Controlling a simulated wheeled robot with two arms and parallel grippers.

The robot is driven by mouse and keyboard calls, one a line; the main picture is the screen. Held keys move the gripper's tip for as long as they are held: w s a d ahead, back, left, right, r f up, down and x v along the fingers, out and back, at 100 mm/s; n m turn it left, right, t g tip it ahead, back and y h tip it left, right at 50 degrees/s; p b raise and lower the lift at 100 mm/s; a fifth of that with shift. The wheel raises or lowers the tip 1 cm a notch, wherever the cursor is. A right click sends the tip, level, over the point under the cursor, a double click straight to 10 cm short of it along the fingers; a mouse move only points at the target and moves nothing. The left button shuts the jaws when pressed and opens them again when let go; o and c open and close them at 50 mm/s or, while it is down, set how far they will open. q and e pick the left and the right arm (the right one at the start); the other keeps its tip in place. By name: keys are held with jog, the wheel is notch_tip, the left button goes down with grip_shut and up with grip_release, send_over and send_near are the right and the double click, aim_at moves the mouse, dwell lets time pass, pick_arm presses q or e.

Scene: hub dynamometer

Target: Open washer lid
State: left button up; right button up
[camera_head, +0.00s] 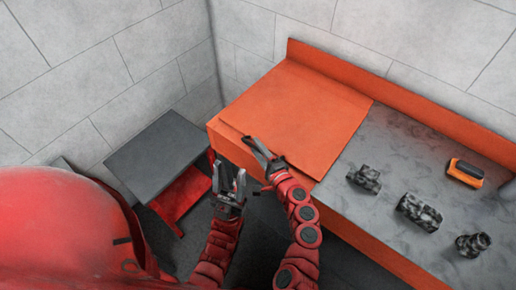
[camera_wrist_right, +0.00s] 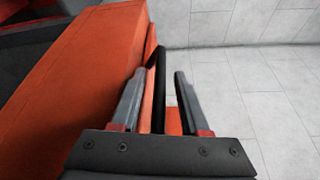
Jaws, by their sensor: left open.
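The washer's orange lid (camera_head: 295,110) lies flat and closed on the left part of the orange bench, with a thin dark strip along its front left edge. My right gripper (camera_head: 262,151) is at the lid's front edge. In the right wrist view, my right gripper's fingers (camera_wrist_right: 158,100) are apart, with a dark upright bar (camera_wrist_right: 159,75) and a strip of orange between them; a gap shows beside the right finger. Whether a finger touches the bar, I cannot tell. My left gripper (camera_head: 229,180) is open and empty, pointing up in front of the bench.
A grey worktop (camera_head: 390,145) to the right holds several dark metal parts, such as one at the left (camera_head: 365,178), and an orange-and-black device (camera_head: 465,172). A dark-topped stool (camera_head: 160,150) stands left of the bench. Grey block walls close the back.

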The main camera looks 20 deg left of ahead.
grip_shut()
dwell(1.2)
